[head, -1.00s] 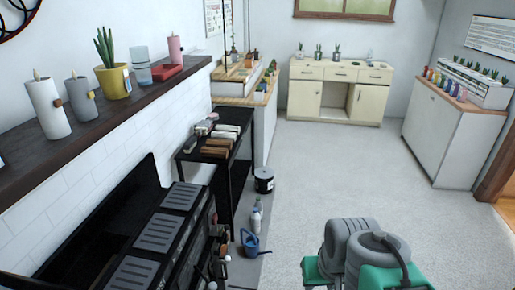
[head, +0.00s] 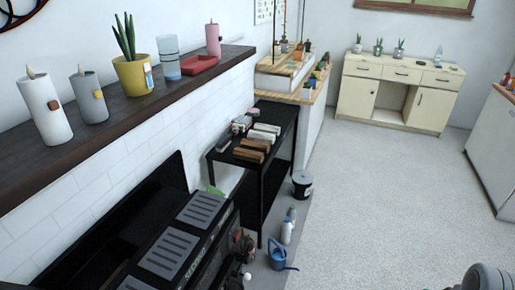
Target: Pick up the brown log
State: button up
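Brown logs (head: 249,154) lie side by side on the top of a black shelf table (head: 284,143), in the middle of the head view. They look like short blocks at the table's near side. Paler, whitish logs (head: 263,133) lie just behind them on the same top. A grey part of my own arm shows at the bottom right corner, far from the logs. My gripper is outside the picture, so its fingers cannot be seen.
A black stove (head: 175,250) stands in front of the table. A blue watering can (head: 278,256), bottles (head: 287,228) and a dark bucket (head: 302,183) stand on the floor by the table's right side. A dark mantel shelf (head: 165,105) runs along the left wall. The grey floor to the right is clear.

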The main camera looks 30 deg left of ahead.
aim_at(249, 156)
jog(key=i, duration=3.25)
jog(key=u, duration=3.75)
jog(key=i, duration=0.45)
jog(key=u, duration=0.05)
